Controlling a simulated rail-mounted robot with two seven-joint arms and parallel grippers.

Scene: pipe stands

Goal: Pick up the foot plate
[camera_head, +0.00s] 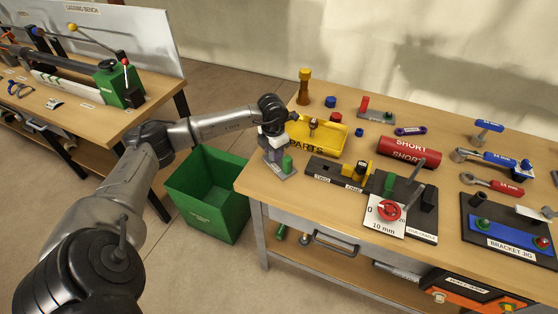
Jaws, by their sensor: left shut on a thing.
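The jaws cover much of that part, so the exact grip is hidden. I cannot tell whether the plate touches the bench top. My right gripper is not in this view.
A yellow parts tray (322,140) stands just right of my left gripper. A dark fixture strip (322,170) lies to the right of the plate. A green bin (207,195) stands on the floor below the bench's left edge.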

